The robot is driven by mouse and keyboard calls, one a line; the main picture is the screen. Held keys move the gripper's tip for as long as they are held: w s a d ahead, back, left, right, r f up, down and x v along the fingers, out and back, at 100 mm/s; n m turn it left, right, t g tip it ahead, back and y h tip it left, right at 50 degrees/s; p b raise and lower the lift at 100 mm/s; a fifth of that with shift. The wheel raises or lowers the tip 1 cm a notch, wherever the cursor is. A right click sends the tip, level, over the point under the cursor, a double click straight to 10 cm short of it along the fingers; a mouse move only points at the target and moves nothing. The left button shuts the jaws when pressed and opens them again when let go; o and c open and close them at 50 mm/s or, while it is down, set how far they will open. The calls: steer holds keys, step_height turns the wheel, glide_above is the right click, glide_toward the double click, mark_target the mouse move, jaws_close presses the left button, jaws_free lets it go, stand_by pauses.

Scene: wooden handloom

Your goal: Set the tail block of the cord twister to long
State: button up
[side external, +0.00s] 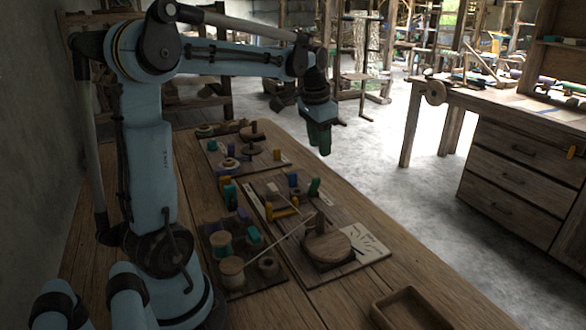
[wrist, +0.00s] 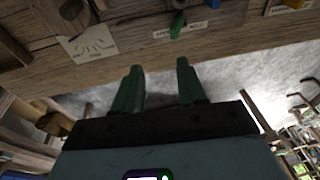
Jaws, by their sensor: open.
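My gripper (side external: 320,145) hangs in the air above the far right side of the bench, pointing down. It is open and empty; its two green fingers stand apart in the wrist view (wrist: 157,72). A green upright piece (side external: 314,187) stands on a dark wooden board (side external: 257,197) below my gripper. I cannot read the labels surely or tell which piece is the cord twister's tail block. A yellow piece (side external: 283,212) and a blue one (side external: 293,180) share the board.
A round wooden disc with a post (side external: 327,247) stands beside a pale card with fanned marks (side external: 365,245). Spools and coloured pegs crowd the left boards (side external: 232,270). An empty wooden tray (side external: 407,306) lies at the front. The bench's right edge is mostly clear.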

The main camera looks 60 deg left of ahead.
steer(key=g+h, duration=0.1)
steer(key=g, duration=0.1)
glide_above(293, 173)
step_height(293, 173, down, 3)
step_height(293, 173, down, 12)
steer(key=shift+f, duration=0.25)
jaws_close()
